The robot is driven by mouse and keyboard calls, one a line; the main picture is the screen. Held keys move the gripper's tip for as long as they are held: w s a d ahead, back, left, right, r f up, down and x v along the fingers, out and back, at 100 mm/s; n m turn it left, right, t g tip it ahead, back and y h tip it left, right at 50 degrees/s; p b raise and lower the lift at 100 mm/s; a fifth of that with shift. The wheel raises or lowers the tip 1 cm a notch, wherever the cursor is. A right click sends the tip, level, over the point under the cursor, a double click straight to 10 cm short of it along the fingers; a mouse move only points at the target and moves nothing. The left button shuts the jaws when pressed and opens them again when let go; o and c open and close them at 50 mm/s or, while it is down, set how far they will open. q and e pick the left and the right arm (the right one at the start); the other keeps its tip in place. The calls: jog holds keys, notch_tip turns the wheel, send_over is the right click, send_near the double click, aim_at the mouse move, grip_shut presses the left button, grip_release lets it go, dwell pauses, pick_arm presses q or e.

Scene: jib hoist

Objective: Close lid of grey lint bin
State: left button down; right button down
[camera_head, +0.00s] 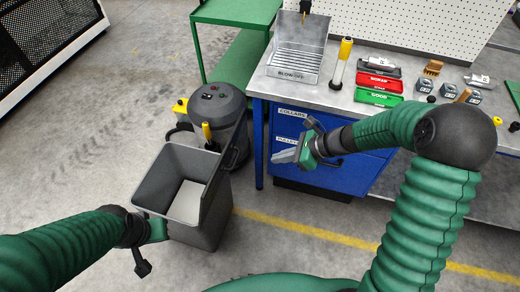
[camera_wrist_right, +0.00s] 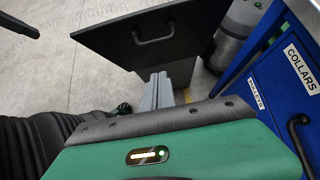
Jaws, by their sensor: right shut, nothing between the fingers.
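The grey lint bin (camera_head: 217,213) stands on the floor, open at the top, with a pale patch visible inside. Its dark lid (camera_head: 228,150) stands raised along the bin's right side. In the right wrist view the lid (camera_wrist_right: 185,35) shows its outer face with a dark bar handle (camera_wrist_right: 153,40). My right gripper (camera_head: 283,157) is shut and empty, to the right of the lid and apart from it. Its fingers (camera_wrist_right: 158,92) point toward the lid and bin. My left gripper (camera_head: 150,245) is by the bin's near left corner; its jaws are unclear, and I cannot tell if it touches.
A dark round vacuum (camera_head: 218,105) stands behind the bin. The blue drawer cabinet (camera_head: 275,178) under the workbench is close beside my right gripper. A green cart (camera_head: 240,60) stands at the back. The floor left of the bin is clear.

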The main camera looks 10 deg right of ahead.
jog(key=a+r+b+x, duration=0.1)
jog(key=r+x, duration=0.1)
jog(key=x, duration=1)
jog(key=shift+w+a+b, duration=0.4)
jog(key=shift+w+a, duration=0.05)
jog(key=shift+a, duration=0.05)
jog(key=shift+f, duration=0.1)
